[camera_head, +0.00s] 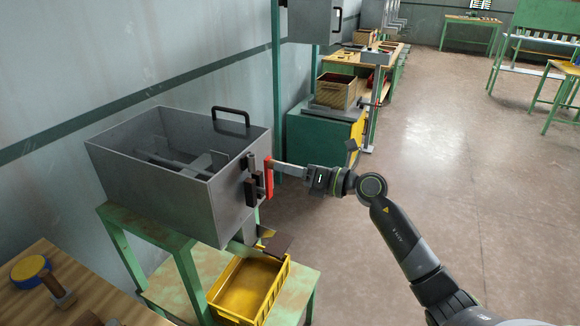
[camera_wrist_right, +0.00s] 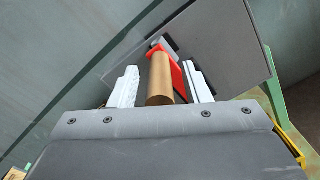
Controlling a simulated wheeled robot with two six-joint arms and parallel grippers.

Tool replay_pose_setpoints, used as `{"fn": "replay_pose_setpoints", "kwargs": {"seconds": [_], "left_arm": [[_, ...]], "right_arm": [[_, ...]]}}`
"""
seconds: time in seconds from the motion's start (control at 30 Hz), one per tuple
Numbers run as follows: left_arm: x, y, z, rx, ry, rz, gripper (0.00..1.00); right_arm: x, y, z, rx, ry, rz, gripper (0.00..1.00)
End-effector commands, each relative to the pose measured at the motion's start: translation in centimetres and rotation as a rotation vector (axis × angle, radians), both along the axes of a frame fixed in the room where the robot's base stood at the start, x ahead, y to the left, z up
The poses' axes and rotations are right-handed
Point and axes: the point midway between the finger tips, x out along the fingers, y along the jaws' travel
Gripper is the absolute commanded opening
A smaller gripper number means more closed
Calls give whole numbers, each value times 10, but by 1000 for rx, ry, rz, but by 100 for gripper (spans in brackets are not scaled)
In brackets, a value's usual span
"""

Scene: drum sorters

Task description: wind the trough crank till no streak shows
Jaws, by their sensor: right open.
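The trough (camera_head: 228,205) is an open grey metal box on a green stand, with grey paddles (camera_head: 195,163) inside. I cannot make out a streak in it. The crank's red arm (camera_head: 269,180) is on the trough's right end, and it also shows in the right wrist view (camera_wrist_right: 178,80). The crank's wooden handle (camera_wrist_right: 160,80) points toward my wrist. My right gripper (camera_head: 283,168) is open at the crank. In the wrist view its white fingers (camera_wrist_right: 161,72) stand on either side of the handle, with visible gaps. My left gripper is not in view.
A yellow bin (camera_head: 280,285) sits on the stand's lower shelf. A wooden bench (camera_head: 90,290) with a yellow-and-blue round item (camera_head: 31,268) is at lower left. A green cabinet (camera_head: 315,140) with a crate stands behind.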

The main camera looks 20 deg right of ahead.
Motion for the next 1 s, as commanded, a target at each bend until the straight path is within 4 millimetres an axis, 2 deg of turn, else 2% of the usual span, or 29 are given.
{"fn": "replay_pose_setpoints", "kwargs": {"seconds": [0.3, 0.63, 1.0], "left_arm": [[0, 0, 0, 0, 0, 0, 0], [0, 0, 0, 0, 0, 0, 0], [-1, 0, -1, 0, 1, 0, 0]], "right_arm": [[2, 2, 0, 0, 0, 0, 42], [1, 1, 0, 0, 0, 0, 0], [0, 3, -1, -15, -14, 0, 0]]}}
